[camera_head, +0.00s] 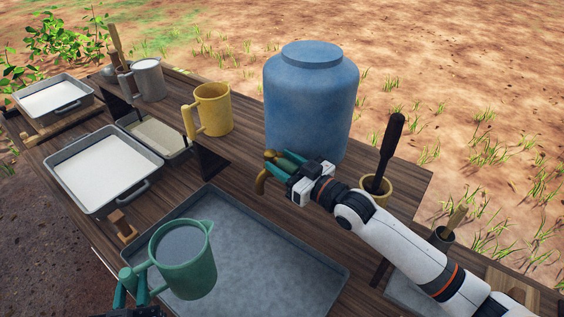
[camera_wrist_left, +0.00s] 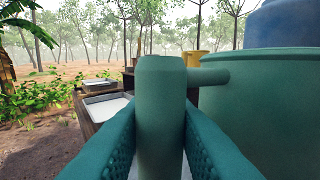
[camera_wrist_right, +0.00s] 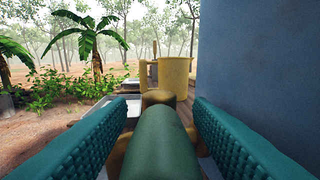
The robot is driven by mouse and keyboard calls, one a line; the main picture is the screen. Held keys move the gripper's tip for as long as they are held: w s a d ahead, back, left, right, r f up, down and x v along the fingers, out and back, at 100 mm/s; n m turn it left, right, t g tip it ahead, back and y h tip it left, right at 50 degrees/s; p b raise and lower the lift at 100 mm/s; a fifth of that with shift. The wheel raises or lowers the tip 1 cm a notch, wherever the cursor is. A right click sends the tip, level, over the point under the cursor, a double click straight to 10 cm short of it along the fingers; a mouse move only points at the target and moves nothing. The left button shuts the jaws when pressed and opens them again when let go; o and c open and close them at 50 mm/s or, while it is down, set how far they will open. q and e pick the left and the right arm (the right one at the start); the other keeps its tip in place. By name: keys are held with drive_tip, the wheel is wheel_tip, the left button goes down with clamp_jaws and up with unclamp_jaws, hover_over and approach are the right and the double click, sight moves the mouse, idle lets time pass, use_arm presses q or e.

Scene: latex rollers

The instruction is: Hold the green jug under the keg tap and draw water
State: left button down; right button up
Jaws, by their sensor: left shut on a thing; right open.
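The green jug (camera_head: 186,262) is upright above the grey tray at the front, with greyish water-like content showing inside it. My left gripper (camera_head: 134,287) is shut on its handle; the handle stands between the fingers in the left wrist view (camera_wrist_left: 160,115). The blue keg (camera_head: 311,100) stands on the raised shelf. Its brass tap (camera_head: 262,181) points out over the tray side, to the right of and beyond the jug. My right gripper (camera_head: 284,166) is open at the tap, its fingers on either side of the green tap handle (camera_wrist_right: 160,145). I cannot tell whether they touch it.
A yellow jug (camera_head: 212,110) and a grey jug (camera_head: 149,80) stand left of the keg. The large grey tray (camera_head: 262,268) lies below. White-filled pans (camera_head: 147,192) are at left. A pot with a black-handled tool (camera_head: 389,150) stands beside my right arm.

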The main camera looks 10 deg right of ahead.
use_arm(q)
drive_tip(key=shift+f+b, duration=0.8)
drive_tip(key=shift+b, duration=0.05)
drive_tip(key=shift+f, duration=0.15)
use_arm(e)
drive_tip(key=v, duration=0.6)
drive_tip(key=shift+s+d, duration=0.2)
drive_tip(key=shift+s, duration=0.15)
drive_tip(key=shift+c, duration=0.2)
